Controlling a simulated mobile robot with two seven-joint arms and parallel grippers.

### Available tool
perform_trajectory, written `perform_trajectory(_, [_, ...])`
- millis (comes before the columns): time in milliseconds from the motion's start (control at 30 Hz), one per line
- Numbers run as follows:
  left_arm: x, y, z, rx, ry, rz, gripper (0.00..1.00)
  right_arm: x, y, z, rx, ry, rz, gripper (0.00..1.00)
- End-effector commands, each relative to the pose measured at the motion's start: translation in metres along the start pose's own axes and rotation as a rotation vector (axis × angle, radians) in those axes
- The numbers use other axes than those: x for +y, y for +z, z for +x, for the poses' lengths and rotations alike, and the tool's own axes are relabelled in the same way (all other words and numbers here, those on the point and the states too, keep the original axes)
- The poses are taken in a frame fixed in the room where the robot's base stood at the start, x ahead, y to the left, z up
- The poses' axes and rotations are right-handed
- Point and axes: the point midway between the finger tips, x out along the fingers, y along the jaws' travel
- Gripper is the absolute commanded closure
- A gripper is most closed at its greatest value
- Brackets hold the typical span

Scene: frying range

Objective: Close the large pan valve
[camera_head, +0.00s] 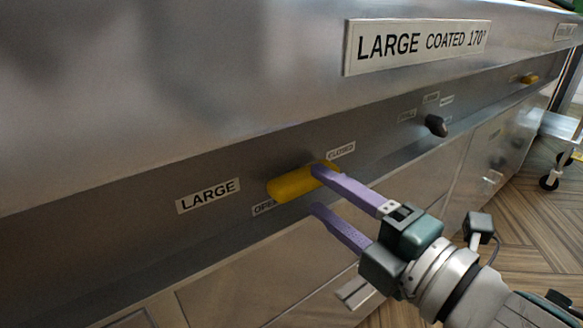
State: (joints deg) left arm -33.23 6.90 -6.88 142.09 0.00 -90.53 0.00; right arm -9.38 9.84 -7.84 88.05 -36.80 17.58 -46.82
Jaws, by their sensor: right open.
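The large pan valve's yellow handle (290,184) is on the dark panel strip, right of a "LARGE" label (208,195). A "CLOSED" label (341,151) is at its upper right and a partly hidden "OPEN" label (263,209) at its lower left. The handle lies roughly sideways, its right end tilted up. My right gripper (316,190) is open at the handle's right end. Its upper purple finger overlaps that end in the picture; the lower finger is below it. I cannot tell whether they touch. My left gripper is not in view.
A sign "LARGE COATED 170°" (418,45) is on the metal front above. A dark knob (436,125) and another yellow handle (529,79) are farther right on the strip. A wheeled cart (560,130) stands at the right on the wooden floor (535,215).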

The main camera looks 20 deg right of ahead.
Motion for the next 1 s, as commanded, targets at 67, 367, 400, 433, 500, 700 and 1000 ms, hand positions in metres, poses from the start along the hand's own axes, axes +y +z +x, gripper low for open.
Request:
perform_trajectory(67, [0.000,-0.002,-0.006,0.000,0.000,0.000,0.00,0.002,0.000,-0.018,-0.001,-0.004,-0.001,0.43])
perform_trajectory(367, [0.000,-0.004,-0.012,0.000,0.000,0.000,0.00,0.001,0.000,-0.057,0.000,-0.001,-0.002,0.43])
perform_trajectory(400, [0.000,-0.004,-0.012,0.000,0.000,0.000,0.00,0.001,0.000,-0.059,-0.001,-0.001,-0.002,0.43])
perform_trajectory(433, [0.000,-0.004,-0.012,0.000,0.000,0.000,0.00,0.001,0.001,-0.059,-0.001,0.000,-0.002,0.43])
perform_trajectory(500, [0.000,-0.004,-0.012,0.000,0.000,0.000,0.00,0.000,0.001,-0.060,-0.001,0.000,-0.003,0.43])
perform_trajectory(700, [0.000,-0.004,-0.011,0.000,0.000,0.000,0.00,0.000,0.000,-0.059,-0.001,0.000,-0.002,0.43])
perform_trajectory(1000, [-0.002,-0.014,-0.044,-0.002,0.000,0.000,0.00,0.034,0.012,-0.059,-0.071,-0.037,0.072,0.43])
